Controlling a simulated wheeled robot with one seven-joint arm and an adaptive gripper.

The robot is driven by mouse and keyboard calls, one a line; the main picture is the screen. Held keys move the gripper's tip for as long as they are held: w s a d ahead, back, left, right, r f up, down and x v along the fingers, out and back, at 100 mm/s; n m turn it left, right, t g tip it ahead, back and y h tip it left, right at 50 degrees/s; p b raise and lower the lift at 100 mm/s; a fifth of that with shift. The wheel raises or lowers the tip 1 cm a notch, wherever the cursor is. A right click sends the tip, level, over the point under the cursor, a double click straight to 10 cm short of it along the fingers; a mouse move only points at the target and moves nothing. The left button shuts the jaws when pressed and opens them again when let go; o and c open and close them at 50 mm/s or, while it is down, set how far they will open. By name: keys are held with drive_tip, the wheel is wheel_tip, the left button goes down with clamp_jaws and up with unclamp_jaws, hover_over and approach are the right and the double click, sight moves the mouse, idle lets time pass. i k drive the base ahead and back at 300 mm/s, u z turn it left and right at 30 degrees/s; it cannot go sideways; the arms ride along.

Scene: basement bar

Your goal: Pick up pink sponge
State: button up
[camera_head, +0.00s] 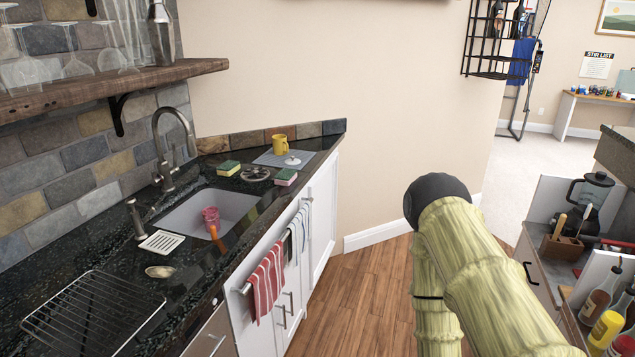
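My arm, in a pale yellow-green cover with a black rounded joint, shows at the lower right, over the floor and well apart from the counter. My gripper is not in view.
Around the pink sponge are a dark round strainer (255,174), a grey mat (276,158) and a yellow mug (280,144). The sink (190,217) holds a reddish cup (211,215). Towels (267,281) hang on the cabinet front. Wooden floor (365,300) lies clear before the cabinets.

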sight(284, 177)
drive_tip(key=z, duration=0.3)
drive_tip(key=k, duration=0.4)
drive_tip(key=z, duration=0.8)
drive_tip(key=i, duration=1.2)
drive_tip(key=u, duration=0.85)
drive_tip(key=i, duration=0.85)
drive_tip(key=u, duration=0.95)
